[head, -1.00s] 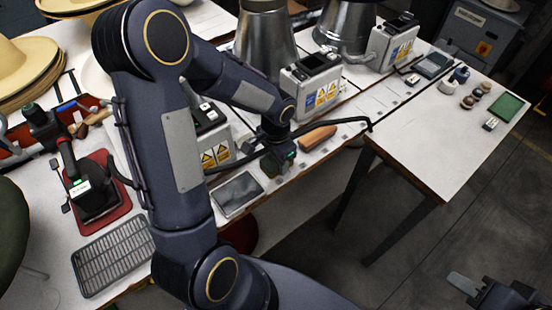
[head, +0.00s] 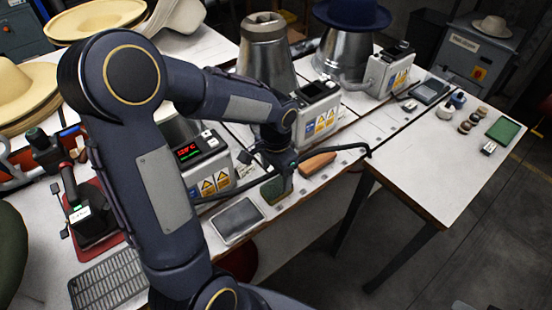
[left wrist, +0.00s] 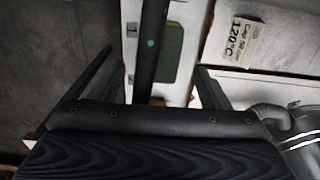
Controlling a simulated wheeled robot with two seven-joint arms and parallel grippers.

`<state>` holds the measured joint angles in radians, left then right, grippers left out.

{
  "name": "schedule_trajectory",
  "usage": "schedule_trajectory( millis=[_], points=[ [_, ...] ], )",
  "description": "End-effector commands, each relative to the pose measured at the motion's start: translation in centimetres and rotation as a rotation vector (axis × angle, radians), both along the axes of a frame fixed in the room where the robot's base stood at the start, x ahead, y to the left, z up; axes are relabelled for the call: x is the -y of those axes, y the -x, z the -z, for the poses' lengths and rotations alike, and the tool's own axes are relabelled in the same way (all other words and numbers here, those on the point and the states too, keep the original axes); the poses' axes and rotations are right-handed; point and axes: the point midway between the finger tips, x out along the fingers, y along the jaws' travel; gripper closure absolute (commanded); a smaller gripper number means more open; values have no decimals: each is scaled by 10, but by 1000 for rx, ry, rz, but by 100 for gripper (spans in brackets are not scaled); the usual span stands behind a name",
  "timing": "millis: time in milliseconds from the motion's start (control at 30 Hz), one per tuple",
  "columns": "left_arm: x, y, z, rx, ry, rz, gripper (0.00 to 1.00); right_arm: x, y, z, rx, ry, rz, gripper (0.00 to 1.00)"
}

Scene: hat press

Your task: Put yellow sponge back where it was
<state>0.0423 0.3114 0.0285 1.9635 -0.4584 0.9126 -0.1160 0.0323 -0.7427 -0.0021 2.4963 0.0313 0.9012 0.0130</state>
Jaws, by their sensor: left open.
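The sponge (head: 273,191) lies on the white bench top in the head view, with its green side up. It also shows in the left wrist view (left wrist: 172,50) as a green patch, partly hidden by a dark bar. My left gripper (head: 284,177) is just above and beside the sponge and partly covers it. In the left wrist view my left gripper (left wrist: 152,72) has its fingers spread wide with nothing held between them. Only a small tip of my right gripper (head: 461,305) shows at the bottom edge.
A dark tube (head: 335,147) curves over the bench close to my gripper. An orange-brown block (head: 317,164) lies right of the sponge, and a grey flat pad (head: 237,220) lies left of it. A control box (head: 207,168) stands behind. The floor in front is clear.

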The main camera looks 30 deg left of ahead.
Motion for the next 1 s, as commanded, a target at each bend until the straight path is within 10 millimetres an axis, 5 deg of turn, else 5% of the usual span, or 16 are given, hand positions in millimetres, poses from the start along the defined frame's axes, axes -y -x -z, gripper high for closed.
schedule_trajectory(
  millis=[200,467,700,1000],
  points=[
    [0,-1,-40,3,0,0,29,0,0,-3,0,0,0,66],
    [-1,13,-67,31,25,-38,29,0,0,-3,0,0,0,66],
    [9,90,-105,198,197,-262,29,0,0,-3,0,0,0,66],
    [37,160,-110,369,420,-492,29,0,0,-3,0,0,0,66]
  ],
)
